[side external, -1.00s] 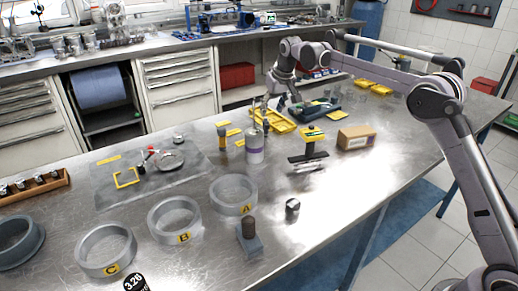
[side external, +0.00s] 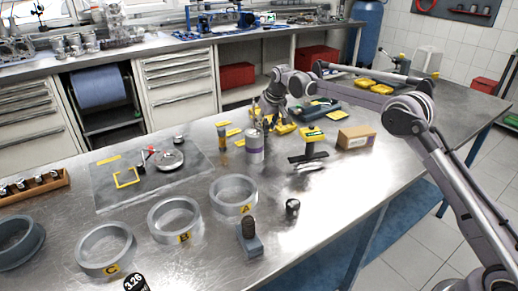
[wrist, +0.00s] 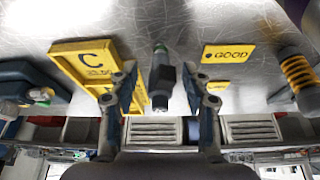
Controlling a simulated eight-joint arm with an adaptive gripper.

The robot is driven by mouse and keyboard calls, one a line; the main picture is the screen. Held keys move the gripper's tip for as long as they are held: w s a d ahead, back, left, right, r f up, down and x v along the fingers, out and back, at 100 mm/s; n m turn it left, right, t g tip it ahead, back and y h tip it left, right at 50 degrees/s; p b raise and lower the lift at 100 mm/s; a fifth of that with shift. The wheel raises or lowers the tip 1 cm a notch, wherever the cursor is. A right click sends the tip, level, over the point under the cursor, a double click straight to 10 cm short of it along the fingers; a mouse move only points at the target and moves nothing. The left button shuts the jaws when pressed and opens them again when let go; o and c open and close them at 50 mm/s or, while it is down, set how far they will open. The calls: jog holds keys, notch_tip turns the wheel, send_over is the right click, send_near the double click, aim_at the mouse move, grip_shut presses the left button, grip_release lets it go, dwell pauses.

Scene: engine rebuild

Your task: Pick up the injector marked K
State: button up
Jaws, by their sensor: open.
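In the wrist view a dark, slim injector-like part (wrist: 161,73) with a greenish end lies on the metal bench. No letter is readable on it, so I cannot tell whether it is K. My gripper (wrist: 159,90) is open, with one finger on each side of this part and visible gaps between. Nothing is held. The can and my arm hide most of the part there.
A yellow tray marked C (wrist: 72,50) lies close left of the fingers. A GOOD label (wrist: 228,54) is at right, near an orange-banded part (wrist: 298,70).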

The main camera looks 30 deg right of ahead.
grip_shut()
jog(key=shift+r, duration=0.2)
